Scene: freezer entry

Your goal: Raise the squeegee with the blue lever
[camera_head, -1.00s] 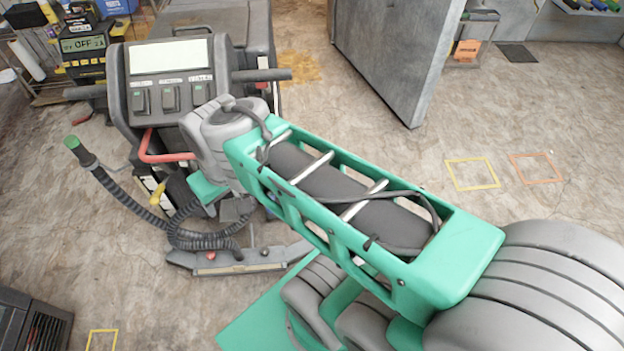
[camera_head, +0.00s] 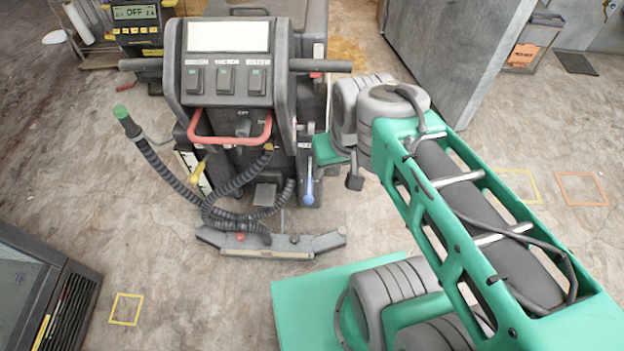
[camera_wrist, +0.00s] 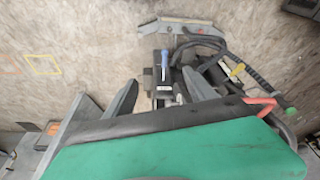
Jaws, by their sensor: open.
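The floor scrubber's dark body carries a blue lever (camera_head: 308,188) low on its right side, pointing down. The lever also shows in the wrist view (camera_wrist: 166,62), upper middle. The squeegee (camera_head: 270,244) is a dark curved bar low at the machine's base, close to the floor. It shows at the top of the wrist view (camera_wrist: 176,28). My gripper (camera_wrist: 160,86) is open and empty, its two dark fingers spread on either side of the lever's line. The lever lies beyond the fingertips, apart from them. In the head view my wrist is just right of the lever.
A red handle loop (camera_head: 230,138), a yellow lever (camera_head: 198,168) and a corrugated hose (camera_head: 165,170) with a green cap are left of the blue lever. A grey door panel (camera_head: 455,60) stands at the back right. Open floor lies left and right of the machine.

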